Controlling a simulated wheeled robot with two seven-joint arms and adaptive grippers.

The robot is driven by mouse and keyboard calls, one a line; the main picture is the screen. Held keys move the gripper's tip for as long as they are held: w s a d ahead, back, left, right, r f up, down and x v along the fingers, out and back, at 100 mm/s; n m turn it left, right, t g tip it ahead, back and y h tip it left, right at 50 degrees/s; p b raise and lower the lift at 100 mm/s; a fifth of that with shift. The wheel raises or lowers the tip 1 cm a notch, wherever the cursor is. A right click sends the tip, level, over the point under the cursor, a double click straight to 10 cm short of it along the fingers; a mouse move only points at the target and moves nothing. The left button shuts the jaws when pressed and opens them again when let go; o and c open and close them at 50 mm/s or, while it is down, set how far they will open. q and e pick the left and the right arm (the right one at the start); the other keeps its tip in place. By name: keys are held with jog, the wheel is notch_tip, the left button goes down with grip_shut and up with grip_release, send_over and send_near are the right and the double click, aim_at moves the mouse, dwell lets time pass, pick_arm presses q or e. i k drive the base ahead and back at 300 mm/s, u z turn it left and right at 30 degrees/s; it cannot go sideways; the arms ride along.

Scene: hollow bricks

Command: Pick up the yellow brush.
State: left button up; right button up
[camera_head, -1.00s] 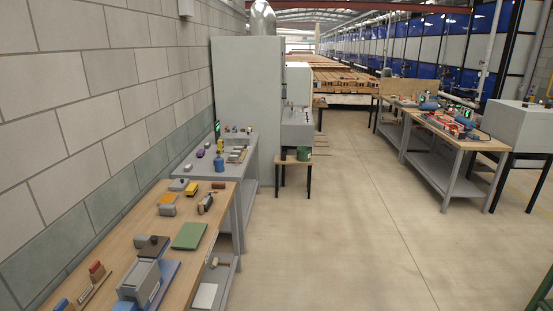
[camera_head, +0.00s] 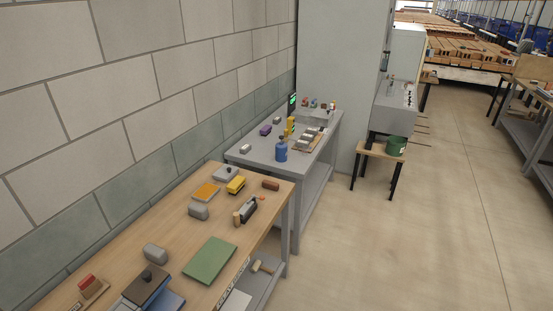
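A yellow, block-shaped object (camera_head: 236,185) lies near the far end of the wooden workbench (camera_head: 170,240); it looks like the yellow brush, though its bristles cannot be made out. An orange flat piece (camera_head: 205,192) lies just left of it, and a grey item with a dark knob (camera_head: 226,173) lies just behind it. Neither of my grippers is in view.
A green pad (camera_head: 209,259), grey blocks (camera_head: 198,212) and a black-and-wood tool (camera_head: 246,210) share the bench. A grey table (camera_head: 262,160) with a blue bottle (camera_head: 281,150) stands beyond. A small stool (camera_head: 376,152) stands right. The floor (camera_head: 390,250) is clear.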

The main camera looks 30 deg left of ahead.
aim_at(237, 184)
jog(key=i, duration=2)
jog(key=u, duration=0.9)
